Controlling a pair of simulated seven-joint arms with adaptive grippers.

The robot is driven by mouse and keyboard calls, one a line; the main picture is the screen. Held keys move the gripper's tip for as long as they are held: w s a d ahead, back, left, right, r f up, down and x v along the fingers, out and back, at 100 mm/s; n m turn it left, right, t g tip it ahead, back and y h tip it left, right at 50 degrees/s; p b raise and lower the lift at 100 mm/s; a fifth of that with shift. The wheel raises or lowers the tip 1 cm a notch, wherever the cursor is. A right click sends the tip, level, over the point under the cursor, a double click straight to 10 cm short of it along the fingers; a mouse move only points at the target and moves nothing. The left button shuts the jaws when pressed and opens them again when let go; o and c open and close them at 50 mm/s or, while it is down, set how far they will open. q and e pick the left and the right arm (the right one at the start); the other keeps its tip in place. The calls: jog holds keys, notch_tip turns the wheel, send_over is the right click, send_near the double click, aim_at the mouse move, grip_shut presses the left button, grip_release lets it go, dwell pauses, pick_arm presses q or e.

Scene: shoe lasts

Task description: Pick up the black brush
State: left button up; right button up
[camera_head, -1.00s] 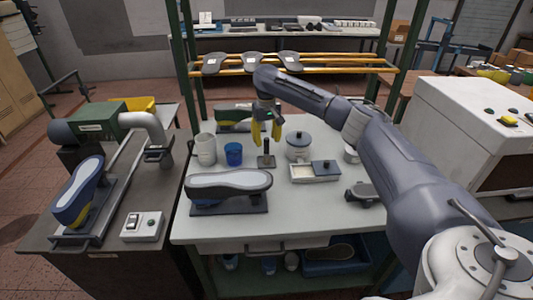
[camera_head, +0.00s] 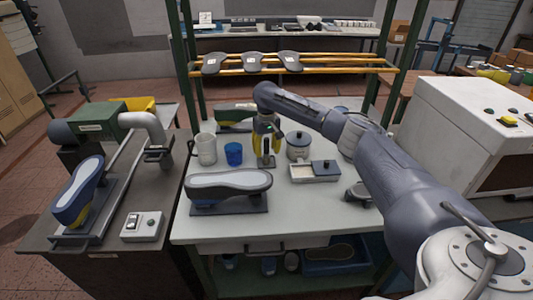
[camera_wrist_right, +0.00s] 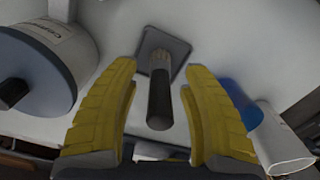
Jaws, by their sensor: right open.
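The black brush (camera_wrist_right: 160,102) stands upright on a small dark square base (camera_wrist_right: 165,50) on the white bench. In the right wrist view its dark handle points up between the two yellow fingers of my right gripper (camera_wrist_right: 160,105). The fingers are open, with a gap to the brush on each side. In the head view my right gripper (camera_head: 267,150) is at the brush and mostly hides it; the dark base (camera_head: 266,163) shows below the fingers. My left gripper is in neither view.
A blue cup (camera_head: 233,154) and a white cup (camera_head: 206,149) stand left of the brush. A lidded pot (camera_head: 298,146) stands close on its right, with a white tray (camera_head: 315,172) in front. A shoe last (camera_head: 228,186) lies nearer the front edge.

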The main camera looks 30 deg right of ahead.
grip_shut()
jog(key=shift+r, duration=0.1)
dwell(0.5)
